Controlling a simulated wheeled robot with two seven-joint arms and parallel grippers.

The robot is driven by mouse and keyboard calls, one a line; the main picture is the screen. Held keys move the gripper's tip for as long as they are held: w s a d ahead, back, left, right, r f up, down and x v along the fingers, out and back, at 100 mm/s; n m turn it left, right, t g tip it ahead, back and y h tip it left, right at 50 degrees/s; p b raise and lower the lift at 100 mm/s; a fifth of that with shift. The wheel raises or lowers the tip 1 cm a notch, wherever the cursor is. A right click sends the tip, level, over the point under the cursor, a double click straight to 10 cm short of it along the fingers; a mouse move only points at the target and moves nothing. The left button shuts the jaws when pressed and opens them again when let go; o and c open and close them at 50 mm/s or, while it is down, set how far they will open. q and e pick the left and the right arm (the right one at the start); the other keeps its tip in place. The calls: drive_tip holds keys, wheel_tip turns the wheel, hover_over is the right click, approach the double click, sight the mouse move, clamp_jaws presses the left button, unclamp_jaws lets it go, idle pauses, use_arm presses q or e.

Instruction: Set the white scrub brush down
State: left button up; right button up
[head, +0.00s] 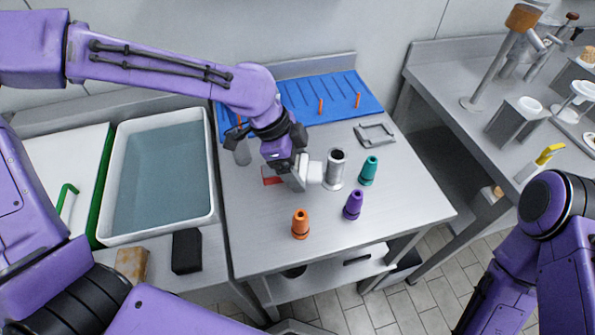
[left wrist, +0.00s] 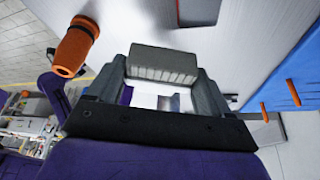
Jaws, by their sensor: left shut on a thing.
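The white scrub brush (head: 314,173) is at my left gripper (head: 298,178), over the middle of the steel table (head: 262,225). The gripper is shut on it, and the fingers hide part of it. In the left wrist view a grey ridged block (left wrist: 163,63) sits between the two fingers, with a white surface (left wrist: 145,97) showing below it. I cannot tell whether the brush touches the table. My right arm shows at the lower right of the head view, but its gripper is out of the picture.
A steel cylinder (head: 336,170) stands just right of the brush. A red piece (head: 271,175) lies left of the gripper. A blue pegged mat (head: 345,92) lies behind. The front left tabletop is clear.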

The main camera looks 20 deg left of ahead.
use_arm(q)
drive_tip(key=shift+w+a+f, duration=0.2)
drive_tip(key=shift+w+f, duration=0.15)
drive_tip(key=shift+f, duration=0.15)
drive_tip(key=f, duration=0.3)
drive_tip(key=shift+w+f, duration=0.2)
drive_tip(key=shift+f, duration=0.1)
drive_tip(key=shift+r, duration=0.1)
drive_tip(key=shift+s, duration=0.1)
drive_tip(key=o, duration=1)
